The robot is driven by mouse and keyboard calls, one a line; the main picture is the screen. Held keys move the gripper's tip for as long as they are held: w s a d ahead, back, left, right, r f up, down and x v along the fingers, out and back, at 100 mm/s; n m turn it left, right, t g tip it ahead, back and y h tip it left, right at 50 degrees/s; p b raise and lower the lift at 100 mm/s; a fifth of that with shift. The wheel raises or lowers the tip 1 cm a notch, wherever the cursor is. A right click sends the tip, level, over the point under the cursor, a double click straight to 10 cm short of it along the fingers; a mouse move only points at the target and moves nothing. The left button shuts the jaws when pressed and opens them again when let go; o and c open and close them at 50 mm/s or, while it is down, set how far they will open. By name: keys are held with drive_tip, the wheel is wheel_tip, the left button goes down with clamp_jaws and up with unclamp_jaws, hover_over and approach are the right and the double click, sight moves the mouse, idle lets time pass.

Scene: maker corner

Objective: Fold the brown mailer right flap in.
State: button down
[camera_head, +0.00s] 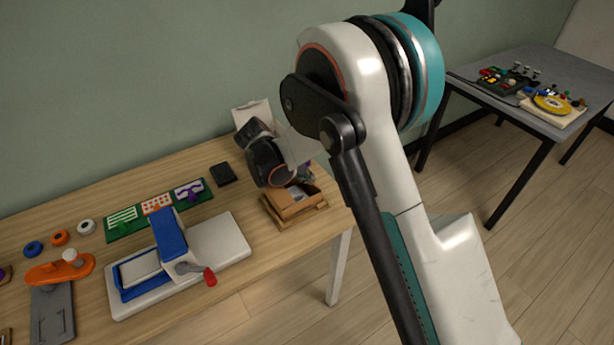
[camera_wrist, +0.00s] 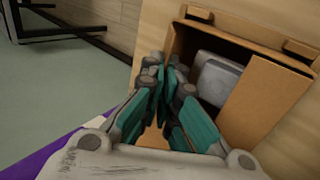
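The brown mailer (camera_head: 288,207) is an open cardboard box at the right end of the wooden table, partly hidden by my wrist in the head view. The wrist view shows its cardboard side (camera_wrist: 250,40) and a pale grey item (camera_wrist: 215,78) inside. Nothing shows between the tips, and any contact is unclear.
The mailer sits on a low wooden tray (camera_head: 314,208). A blue and white press (camera_head: 215,245) with a red-knobbed lever stands to the left. A green board (camera_head: 130,222) with cards and a black box (camera_head: 222,174) lie behind. A second table (camera_head: 548,125) stands at right.

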drive_tip(key=t+h+b, duration=0.1)
drive_tip(key=a+f+h+b, duration=0.1)
drive_tip(key=h+b, duration=0.1)
drive_tip(key=shift+s+f+t, duration=0.25)
drive_tip(key=shift+f+t, duration=0.05)
drive_tip(key=shift+t, duration=0.1)
drive_tip(key=shift+s+a+f+t+h+b, duration=0.15)
drive_tip(key=shift+t+h+b, duration=0.25)
drive_tip(key=shift+h+b, duration=0.25)
drive_tip(key=shift+a+f+t+h+b, duration=0.15)
drive_tip(key=shift+t+h+b, duration=0.3)
drive_tip(key=shift+b, duration=0.35)
drive_tip(key=shift+d, duration=0.1)
drive_tip(key=c, duration=1.9)
unclamp_jaws()
drive_tip(key=shift+r, duration=0.1)
